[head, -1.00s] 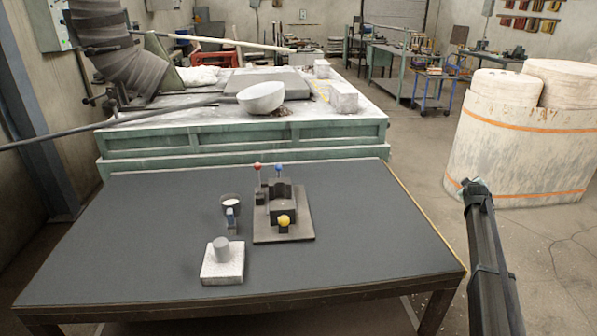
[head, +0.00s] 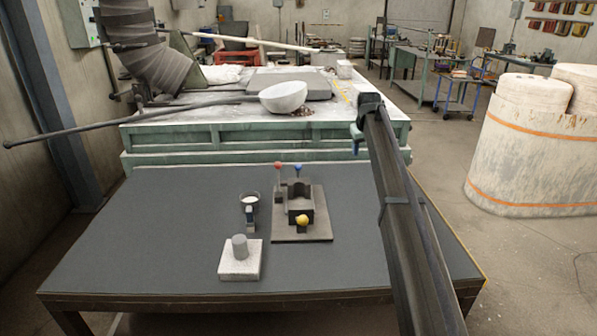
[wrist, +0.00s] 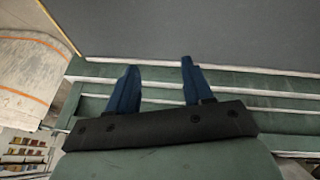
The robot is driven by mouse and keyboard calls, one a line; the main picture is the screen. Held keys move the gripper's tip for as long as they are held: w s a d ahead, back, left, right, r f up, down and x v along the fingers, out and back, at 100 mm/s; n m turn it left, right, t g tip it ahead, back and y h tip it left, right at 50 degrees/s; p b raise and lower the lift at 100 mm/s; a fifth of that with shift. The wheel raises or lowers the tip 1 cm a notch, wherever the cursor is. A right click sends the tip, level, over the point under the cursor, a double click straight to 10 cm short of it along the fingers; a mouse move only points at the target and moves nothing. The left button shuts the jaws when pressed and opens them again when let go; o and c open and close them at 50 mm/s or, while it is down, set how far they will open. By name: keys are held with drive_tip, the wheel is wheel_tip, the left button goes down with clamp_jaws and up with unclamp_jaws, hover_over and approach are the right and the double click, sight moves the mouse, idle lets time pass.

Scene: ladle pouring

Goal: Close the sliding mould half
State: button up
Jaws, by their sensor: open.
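The mould (head: 300,204) stands on a brown base plate (head: 305,236) on the dark table. It has a dark block with a dark opening at its top, a yellow knob (head: 302,220) at the front, and a red-tipped lever (head: 278,166) and blue-tipped lever (head: 298,169) behind. Which block slides, and any gap between halves, is too small to tell. In the wrist view my gripper (wrist: 158,72) shows two blue fingers spread apart with nothing between them. In the head view my gripper (head: 357,142) is above the table's far right side, away from the mould.
A small cup with white contents (head: 250,198) and a blue-grey handle piece (head: 250,216) stand left of the mould. A white block with a grey cylinder (head: 240,260) is in front. The table's left half (head: 140,230) is clear. A green bench (head: 200,140) stands behind.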

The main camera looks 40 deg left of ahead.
drive_tip(key=s+a+r+g, duration=0.1)
drive_tip(key=s+a+r, duration=0.15)
drive_tip(key=s, duration=0.25)
drive_tip(key=s+a+r+g, duration=0.1)
drive_tip(key=s+a+r, duration=0.1)
drive_tip(key=s+a, duration=0.25)
wheel_tip(320, 180, up, 5)
drive_tip(key=g+h, duration=0.2)
hover_over(298, 168)
drive_tip(key=w, duration=0.1)
drive_tip(key=f, duration=1.3)
drive_tip(key=shift+a+f, duration=0.3)
drive_tip(key=shift+a, duration=0.05)
drive_tip(key=shift+c, duration=0.4)
clamp_jaws()
